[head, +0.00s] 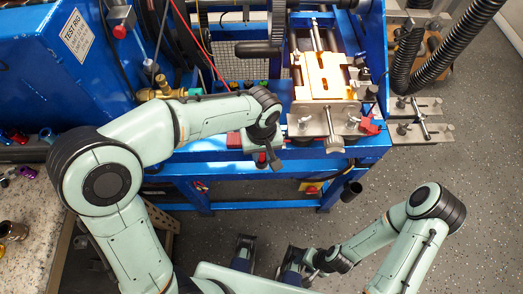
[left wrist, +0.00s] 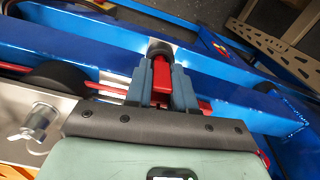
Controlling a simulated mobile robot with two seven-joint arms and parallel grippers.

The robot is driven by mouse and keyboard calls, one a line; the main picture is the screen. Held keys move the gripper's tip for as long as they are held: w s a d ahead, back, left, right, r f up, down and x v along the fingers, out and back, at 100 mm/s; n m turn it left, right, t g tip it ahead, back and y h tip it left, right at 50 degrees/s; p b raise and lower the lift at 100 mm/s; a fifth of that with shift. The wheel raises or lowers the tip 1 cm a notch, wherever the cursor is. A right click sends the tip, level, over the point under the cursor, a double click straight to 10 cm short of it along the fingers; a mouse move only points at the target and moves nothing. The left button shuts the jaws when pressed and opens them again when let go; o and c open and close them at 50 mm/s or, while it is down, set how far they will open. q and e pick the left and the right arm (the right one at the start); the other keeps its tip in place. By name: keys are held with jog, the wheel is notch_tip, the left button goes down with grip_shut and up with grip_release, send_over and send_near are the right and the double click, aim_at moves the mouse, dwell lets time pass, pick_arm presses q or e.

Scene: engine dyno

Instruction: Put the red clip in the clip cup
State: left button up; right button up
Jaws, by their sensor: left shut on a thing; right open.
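My left gripper (head: 268,160) is at the front edge of the blue test rig, left of the metal fixture plate. In the left wrist view the gripper (left wrist: 161,82) is shut on a red piece, which I take for the red clip (left wrist: 161,78); a bit of the clip (head: 262,157) shows beside the fingers in the head view. A black cylinder that looks like the clip cup (head: 351,190) is at the rig's front, right of and below the gripper, apart from it. My right gripper (head: 310,271) is low at the bottom of the head view, open and away from the rig.
The fixture plate (head: 310,123) carries an orange-lit block (head: 323,76) and a knob (head: 335,145) sticking out in front. Another red piece (head: 369,126) sits at its right end. Black ribbed hoses (head: 440,55) hang at upper right.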

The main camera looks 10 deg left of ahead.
pick_arm(q)
jog(key=shift+f, duration=0.35)
pick_arm(e)
jog(key=shift+f, duration=0.25)
pick_arm(q)
jog(key=o, duration=0.9)
jog(key=shift+o, duration=0.2)
jog(key=shift+r, duration=0.1)
jog(key=shift+r+p, duration=2.65)
jog(key=shift+r, duration=1.05)
pick_arm(e)
notch_tip(320, 180, up, 6)
jog(key=w, duration=0.1)
jog(key=shift+w, duration=0.4)
pick_arm(q)
jog(key=shift+f, duration=0.1)
pick_arm(e)
jog(key=shift+s+f, duration=0.1)
